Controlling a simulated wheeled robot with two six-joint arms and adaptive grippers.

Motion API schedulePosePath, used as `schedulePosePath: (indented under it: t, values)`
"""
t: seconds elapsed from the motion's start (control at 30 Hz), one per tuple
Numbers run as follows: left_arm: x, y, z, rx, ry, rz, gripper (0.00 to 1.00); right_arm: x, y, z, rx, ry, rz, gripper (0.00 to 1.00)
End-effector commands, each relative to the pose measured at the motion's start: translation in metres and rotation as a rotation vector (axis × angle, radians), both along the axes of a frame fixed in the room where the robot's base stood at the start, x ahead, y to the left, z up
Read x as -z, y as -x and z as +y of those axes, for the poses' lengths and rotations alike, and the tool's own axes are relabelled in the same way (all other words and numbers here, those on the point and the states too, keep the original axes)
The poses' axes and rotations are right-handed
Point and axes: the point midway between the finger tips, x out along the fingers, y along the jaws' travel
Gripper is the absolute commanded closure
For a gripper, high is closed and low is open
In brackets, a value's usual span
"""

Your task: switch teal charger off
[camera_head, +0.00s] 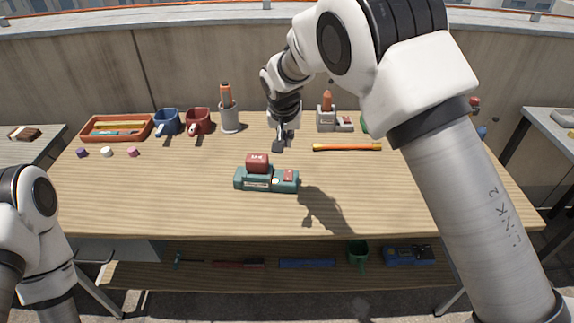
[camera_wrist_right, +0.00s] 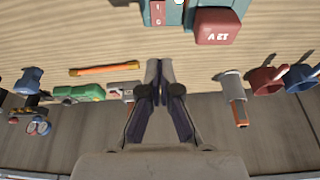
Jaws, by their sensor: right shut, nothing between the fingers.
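The teal charger (camera_head: 252,184) sits on the wooden workbench, with a dark red battery block (camera_head: 257,163) standing on its left part. A red rocker switch (camera_head: 288,176) is on its right part; I cannot tell which side is pressed. In the right wrist view the charger (camera_wrist_right: 175,14), the switch (camera_wrist_right: 157,13) and the battery (camera_wrist_right: 217,27) show at the top edge, partly cut off. My right gripper (camera_head: 279,146) is shut and empty, behind the charger and apart from it. Its closed fingers show in the wrist view (camera_wrist_right: 159,68). My left arm shows at the lower left; its gripper is out of view.
Behind are an orange tray (camera_head: 84,136), a blue mug (camera_head: 167,124), a red mug (camera_head: 198,122), a grey cup with an orange-handled tool (camera_head: 230,118), and a grey charger (camera_head: 326,123). An orange-yellow stick (camera_head: 347,147) lies right of my gripper. Bench space before the teal charger is clear.

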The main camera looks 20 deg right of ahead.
Motion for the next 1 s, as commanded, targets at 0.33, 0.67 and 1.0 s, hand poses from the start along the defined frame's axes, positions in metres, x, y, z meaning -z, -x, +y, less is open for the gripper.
schedulePosePath:
  t: [0.33,0.67,1.0]
  values:
    - [-0.01,0.0,0.0,0.0,0.0,0.0,0.6,0.067,-0.021,-0.009,0.001,-0.002,0.004,1.0]
    - [-0.019,0.0,0.0,0.0,0.0,0.0,0.6,0.12,-0.031,-0.013,0.0,0.0,0.001,1.0]
    - [-0.019,0.0,0.0,0.0,0.0,0.0,0.6,0.125,-0.032,-0.013,0.0,-0.001,0.0,1.0]
